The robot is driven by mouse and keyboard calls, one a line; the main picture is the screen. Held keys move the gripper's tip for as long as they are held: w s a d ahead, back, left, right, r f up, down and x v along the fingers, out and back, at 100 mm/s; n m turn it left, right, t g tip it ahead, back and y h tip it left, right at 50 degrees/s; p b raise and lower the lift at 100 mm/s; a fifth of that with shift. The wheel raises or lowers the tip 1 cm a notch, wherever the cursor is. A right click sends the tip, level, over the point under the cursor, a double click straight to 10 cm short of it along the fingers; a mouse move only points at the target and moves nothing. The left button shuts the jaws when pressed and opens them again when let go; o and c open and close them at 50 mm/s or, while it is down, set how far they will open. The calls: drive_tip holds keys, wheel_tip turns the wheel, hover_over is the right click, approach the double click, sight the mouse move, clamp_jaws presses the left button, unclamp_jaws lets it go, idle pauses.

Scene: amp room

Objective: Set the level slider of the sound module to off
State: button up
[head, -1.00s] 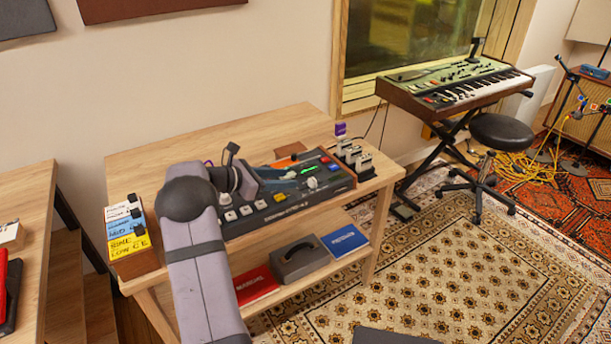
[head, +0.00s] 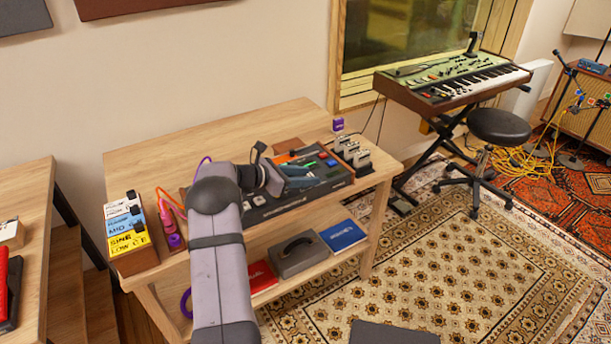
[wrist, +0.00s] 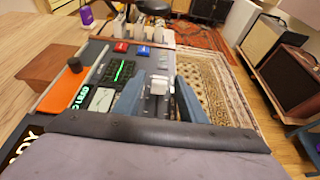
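The sound module (head: 334,171) is a dark panel with wooden ends on the wooden bench, partly hidden by my arm. In the wrist view its face shows a lit green display, blue and red buttons and a pale slider cap (wrist: 158,88) in a slot. I cannot read any off mark beside it. My gripper (head: 303,178) is low over the right part of the module. In the wrist view its blue fingers (wrist: 158,97) are apart, one on each side of the slider cap. I see a gap at each side, and cannot tell whether either finger touches it.
Small coloured boxes (head: 126,226) and a pink and purple item (head: 170,230) stand at the bench's left. Several pale switches (head: 352,152) stand right of the module. A grey case (head: 298,254) and a blue book (head: 343,235) lie on the lower shelf.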

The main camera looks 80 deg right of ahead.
sight(291, 189)
clamp_jaws()
drive_tip(key=shift+w+a+f, duration=0.1)
drive_tip(key=shift+w+a, duration=1.5)
drive_tip(key=shift+w, duration=0.1)
drive_tip(key=shift+c, duration=1.6)
unclamp_jaws()
drive_tip(key=o, duration=0.3)
drive_tip(key=shift+w+a, duration=0.1)
drive_tip(key=shift+v, duration=3.6)
